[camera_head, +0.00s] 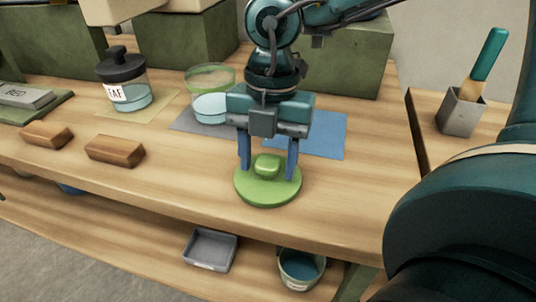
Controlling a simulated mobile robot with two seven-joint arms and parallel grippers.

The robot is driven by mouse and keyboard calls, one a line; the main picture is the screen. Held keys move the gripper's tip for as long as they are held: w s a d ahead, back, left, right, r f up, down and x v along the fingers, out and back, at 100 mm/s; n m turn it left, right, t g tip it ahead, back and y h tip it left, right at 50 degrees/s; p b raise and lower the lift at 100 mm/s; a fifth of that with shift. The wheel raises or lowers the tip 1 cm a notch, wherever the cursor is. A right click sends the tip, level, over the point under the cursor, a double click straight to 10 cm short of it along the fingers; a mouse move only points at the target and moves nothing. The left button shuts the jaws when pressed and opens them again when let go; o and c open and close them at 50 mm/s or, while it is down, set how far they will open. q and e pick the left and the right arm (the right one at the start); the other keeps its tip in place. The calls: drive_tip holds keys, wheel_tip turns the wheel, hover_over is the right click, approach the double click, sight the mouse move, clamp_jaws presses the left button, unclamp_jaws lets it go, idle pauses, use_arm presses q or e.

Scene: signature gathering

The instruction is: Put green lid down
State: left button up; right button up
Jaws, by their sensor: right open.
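The green lid (262,194) is a round disc with a green knob on top. It lies flat on the wooden table near its front edge. My right gripper (268,168) points down over the lid, its two blue fingers apart on either side of the knob. The fingers are open; I cannot tell whether the tips touch the lid. A glass jar with a green rim (209,92) stands without a lid behind and left of the gripper, on a grey mat (185,121). My left gripper does not show.
A jar with a black lid (124,80) stands at the left. Two wooden blocks (115,150) lie left of the lid. A blue mat (322,137) lies right of the gripper. A grey cup with a brush (461,110) stands at the right. A tray (210,250) and a bucket (301,268) sit below.

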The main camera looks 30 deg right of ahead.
sight(270, 155)
drive_tip(key=shift+r+p, duration=0.3)
drive_tip(key=shift+p, duration=0.1)
drive_tip(key=r, duration=0.6)
drive_tip(key=shift+w+d+r+p, duration=0.15)
drive_tip(key=shift+w+d+p, duration=0.15)
drive_tip(key=shift+w+d, duration=0.05)
drive_tip(key=shift+r, duration=0.4)
